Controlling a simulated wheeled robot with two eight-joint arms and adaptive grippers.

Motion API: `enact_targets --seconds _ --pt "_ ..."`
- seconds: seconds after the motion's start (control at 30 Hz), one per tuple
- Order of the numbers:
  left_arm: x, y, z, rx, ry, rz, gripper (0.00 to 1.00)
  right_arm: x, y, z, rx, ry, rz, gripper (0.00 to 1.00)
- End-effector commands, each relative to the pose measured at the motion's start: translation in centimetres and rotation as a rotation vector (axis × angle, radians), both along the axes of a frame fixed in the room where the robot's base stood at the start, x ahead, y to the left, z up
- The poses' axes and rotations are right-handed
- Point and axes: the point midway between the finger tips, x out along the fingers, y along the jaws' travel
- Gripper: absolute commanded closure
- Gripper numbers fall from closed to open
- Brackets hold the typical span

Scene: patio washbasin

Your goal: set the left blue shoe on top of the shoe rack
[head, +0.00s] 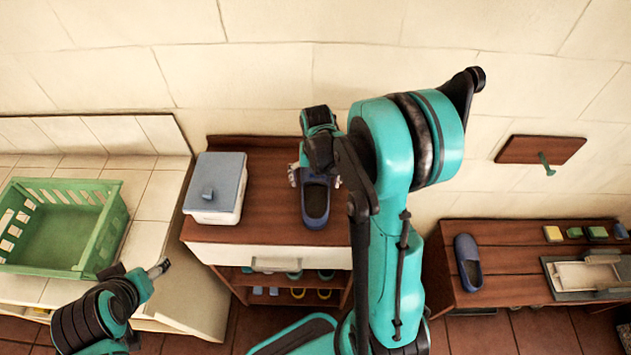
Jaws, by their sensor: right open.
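One blue shoe (316,208) rests on the brown wooden top of the shoe rack (270,155), toe away from me. My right gripper (315,178) is open just above the toe end of this shoe, with a fingertip on each side. The gripper and arm hide part of the toe and the right part of the rack top. The other blue shoe (468,263) lies on the low wooden bench (510,285) at the right. My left gripper (158,268) is at the lower left, away from both shoes; its jaw opening cannot be made out.
A white box with a grey lid (216,190) stands on the rack's left side. A green crate (60,262) sits on the tiled counter. Small colored blocks (575,233) and a grey tray (590,276) lie on the bench. A wooden wall board with a hook (540,149) is above it.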

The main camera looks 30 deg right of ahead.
Motion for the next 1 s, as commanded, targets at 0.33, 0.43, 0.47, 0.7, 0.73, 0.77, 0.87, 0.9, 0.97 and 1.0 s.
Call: enact_targets --seconds 0.33,0.43,0.47,0.7,0.73,0.77,0.87,0.9,0.97,1.0 --pt "0.0 0.0 1.8 0.0 0.0 0.0 0.33 -0.1 0.0 5.5 0.0 0.0 0.0 0.04" --pt "0.0 0.0 2.4 0.0 0.0 0.0 0.33 -0.1 -0.1 7.7 0.0 0.0 0.0 0.04" --pt "0.0 0.0 2.5 0.0 0.0 0.0 0.33 -0.1 -0.1 8.3 0.0 0.0 0.0 0.04" --pt "0.0 0.0 3.2 0.0 0.0 0.0 0.33 -0.1 -0.1 11.7 0.0 0.0 0.0 0.04" --pt "0.0 0.0 3.2 0.0 0.0 0.0 0.33 -0.1 -0.1 11.9 0.0 0.0 -0.001 0.04" --pt "0.0 0.0 3.2 0.0 0.0 0.0 0.33 -0.1 -0.1 12.1 0.0 -0.001 -0.006 0.04" --pt "0.0 0.0 3.3 0.0 0.0 0.0 0.33 -0.5 0.4 12.9 -0.003 -0.017 -0.075 0.04" --pt "0.0 0.0 3.2 0.0 0.0 0.0 0.33 -0.7 0.7 13.2 -0.005 -0.031 -0.133 0.04" --pt "0.0 0.0 3.2 0.0 0.0 0.0 0.33 -1.2 1.4 13.9 -0.005 -0.06 -0.258 0.04" --pt "0.0 0.0 3.2 0.0 0.0 0.0 0.33 -1.7 1.9 14.4 -0.002 -0.084 -0.36 0.04"
